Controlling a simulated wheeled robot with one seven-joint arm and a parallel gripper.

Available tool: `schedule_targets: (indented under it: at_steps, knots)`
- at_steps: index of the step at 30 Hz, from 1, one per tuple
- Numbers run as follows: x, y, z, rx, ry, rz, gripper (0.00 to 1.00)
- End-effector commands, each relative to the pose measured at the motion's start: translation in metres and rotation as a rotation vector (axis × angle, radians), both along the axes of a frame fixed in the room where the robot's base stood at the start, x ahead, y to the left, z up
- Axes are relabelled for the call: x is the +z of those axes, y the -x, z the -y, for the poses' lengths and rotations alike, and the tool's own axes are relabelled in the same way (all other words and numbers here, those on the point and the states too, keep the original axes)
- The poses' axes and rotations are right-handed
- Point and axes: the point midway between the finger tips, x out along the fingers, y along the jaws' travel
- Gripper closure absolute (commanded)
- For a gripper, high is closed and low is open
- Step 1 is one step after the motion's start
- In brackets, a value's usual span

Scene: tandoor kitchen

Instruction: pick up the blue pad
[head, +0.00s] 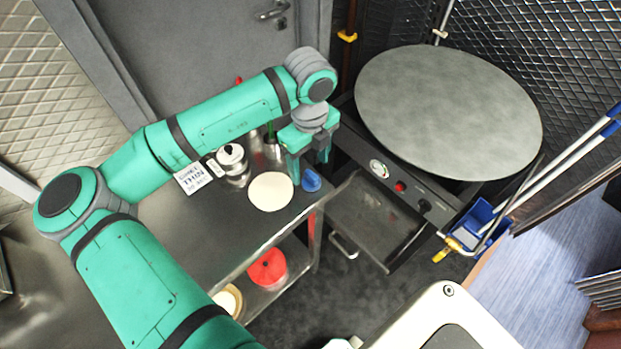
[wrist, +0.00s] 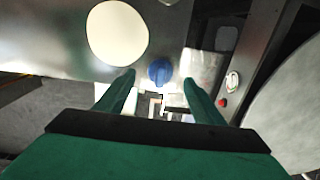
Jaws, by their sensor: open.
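The blue pad (head: 311,181) lies near the right end of the steel table (head: 190,232), beside a round cream disc (head: 271,191). In the wrist view the blue pad (wrist: 160,71) shows ahead of the gap between my fingers, close to the table edge. My gripper (head: 308,172) is above the table end, fingers pointing down. In the wrist view my gripper (wrist: 158,75) is open with nothing between its fingers. The pad looks apart from both fingers. The exact height of the fingers above it is hard to tell.
A metal pot (head: 232,160) and a printed card (head: 193,178) stand left of the disc. A large round griddle (head: 448,112) with a control panel is on the right. A red item (head: 268,268) sits on the lower shelf.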

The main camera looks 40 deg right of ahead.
Motion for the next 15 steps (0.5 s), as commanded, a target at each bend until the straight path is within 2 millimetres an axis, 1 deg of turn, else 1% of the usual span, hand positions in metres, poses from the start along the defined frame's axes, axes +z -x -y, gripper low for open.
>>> schedule_targets:
  at_steps: [9,12,15]
  knots:
    - [-0.04,0.005,0.002,0.002,0.0,0.0,0.38]
    - [-0.048,0.004,0.002,0.002,0.0,0.0,0.38]
    - [-0.05,0.004,0.0,0.004,0.001,0.0,0.38]
